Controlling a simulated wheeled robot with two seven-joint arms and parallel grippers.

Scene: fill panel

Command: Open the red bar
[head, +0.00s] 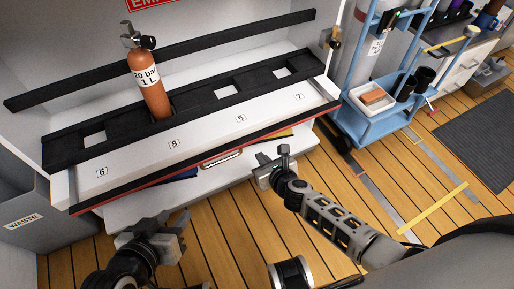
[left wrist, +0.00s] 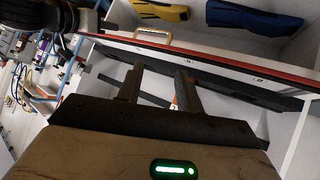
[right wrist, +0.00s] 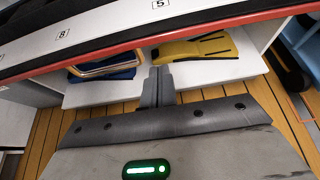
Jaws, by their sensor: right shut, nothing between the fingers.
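The red bar (head: 262,135) runs along the front edge of the white rack, dark on top with a red lower face. It crosses the right wrist view (right wrist: 140,43) and the left wrist view (left wrist: 215,56). A pale handle (head: 222,158) shows just below its middle, also in the left wrist view (left wrist: 153,35). My left gripper (head: 163,222) is open and empty, in front of the bar's left half and apart from it. My right gripper (head: 272,155) is shut and empty, in front of the bar's right half, with no contact visible.
An orange cylinder (head: 149,85) stands in the rack's black slotted holder, among empty square slots. Yellow (right wrist: 195,48) and blue items lie on the shelf beneath. A waste bin (head: 25,220) is at left, a blue trolley (head: 375,125) at right. The wooden floor in front is clear.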

